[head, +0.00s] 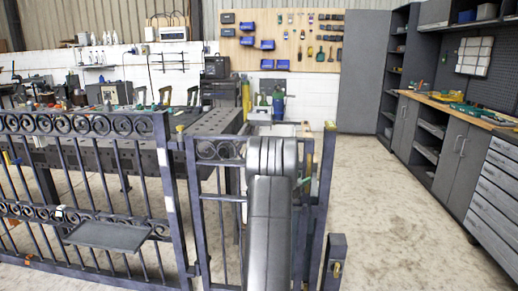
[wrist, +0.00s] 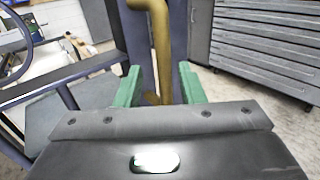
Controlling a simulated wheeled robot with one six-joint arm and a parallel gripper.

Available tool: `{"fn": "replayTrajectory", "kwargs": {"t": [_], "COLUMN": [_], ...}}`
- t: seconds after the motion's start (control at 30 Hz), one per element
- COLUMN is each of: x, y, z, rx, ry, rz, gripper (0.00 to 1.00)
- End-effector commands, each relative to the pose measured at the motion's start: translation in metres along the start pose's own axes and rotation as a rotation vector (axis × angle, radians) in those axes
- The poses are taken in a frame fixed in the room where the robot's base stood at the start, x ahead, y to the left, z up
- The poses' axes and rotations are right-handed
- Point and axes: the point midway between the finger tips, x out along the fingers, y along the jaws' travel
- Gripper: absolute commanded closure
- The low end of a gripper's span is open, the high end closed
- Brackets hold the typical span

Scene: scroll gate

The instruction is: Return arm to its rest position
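My gripper (wrist: 160,84) shows in the wrist view with its two green fingers spread apart. A brass-coloured bar (wrist: 161,40) with a bent top stands in the gap between the fingers, with room visible on both sides. I cannot tell how far beyond the fingertips it is. In the head view my grey arm (head: 268,215) is extended forward over the narrow gate panel (head: 217,150), and it hides most of the gripper. A dark gate post (head: 326,170) stands just right of the arm.
The wide scroll gate (head: 95,124), with a small grey shelf (head: 106,236), fills the left. A short dark post (head: 335,262) with a brass fitting stands front right. A workbench (head: 215,121) is behind the gate. Grey cabinets (head: 463,160) line the right; the floor before them is clear.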

Motion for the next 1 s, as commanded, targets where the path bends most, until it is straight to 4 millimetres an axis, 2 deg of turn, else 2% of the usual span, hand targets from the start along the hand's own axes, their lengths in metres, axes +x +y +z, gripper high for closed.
{"fn": "replayTrajectory", "kwargs": {"t": [0.03,0.2,0.37,0.83,1.0], "x": [0.011,0.036,0.048,0.043,0.035], "y": [-0.001,-0.001,-0.001,-0.002,0.001], "z": [0.000,0.000,-0.001,-0.002,-0.012], "rx": [0.001,0.000,0.000,0.001,0.014], "ry": [0.000,0.000,0.001,0.004,0.026], "rz": [-0.002,-0.002,0.000,-0.006,0.001], "gripper": [0.64,0.64,0.64,0.64,0.64]}}
